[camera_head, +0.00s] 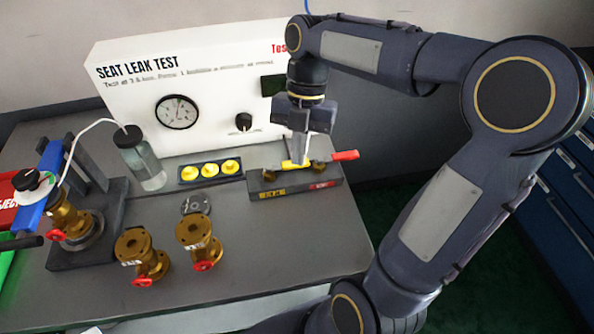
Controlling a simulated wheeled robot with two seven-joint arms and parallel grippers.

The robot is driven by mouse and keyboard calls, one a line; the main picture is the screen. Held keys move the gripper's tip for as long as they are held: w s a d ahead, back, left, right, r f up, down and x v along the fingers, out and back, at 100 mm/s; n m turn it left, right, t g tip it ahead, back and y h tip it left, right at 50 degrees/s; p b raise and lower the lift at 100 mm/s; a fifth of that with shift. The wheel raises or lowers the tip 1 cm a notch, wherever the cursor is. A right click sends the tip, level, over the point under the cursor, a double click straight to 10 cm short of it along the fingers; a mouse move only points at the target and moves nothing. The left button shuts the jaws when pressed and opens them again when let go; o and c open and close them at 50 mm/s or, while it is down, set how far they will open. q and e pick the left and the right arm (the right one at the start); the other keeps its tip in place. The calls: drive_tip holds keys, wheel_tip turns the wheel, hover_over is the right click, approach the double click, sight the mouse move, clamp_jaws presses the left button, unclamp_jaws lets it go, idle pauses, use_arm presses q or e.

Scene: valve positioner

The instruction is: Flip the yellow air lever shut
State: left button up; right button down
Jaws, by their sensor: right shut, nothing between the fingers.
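The yellow air lever (289,165) lies on top of a dark valve block (259,183) at the right side of the bench, in front of the white test panel. A red lever (345,155) sits beside it on the same block and points right. My right gripper (301,160) points down with its fingers closed and empty, right at the yellow lever. It hides part of the lever, and I cannot tell whether the fingertips touch it. My left gripper is out of view.
The white panel (130,85) carries a gauge (177,112) and a black knob (243,122). Yellow caps (208,170) sit left of the block. Two brass valves (200,243) stand in front. A blue clamp fixture (42,185) and a bottle (140,160) are left. The bench front right is clear.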

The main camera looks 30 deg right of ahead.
drive_tip(key=s+a+r, duration=0.5)
drive_tip(key=s, duration=0.3)
drive_tip(key=shift+a, duration=0.4)
drive_tip(key=shift+s+f, duration=0.1)
drive_tip(key=shift+s, duration=0.05)
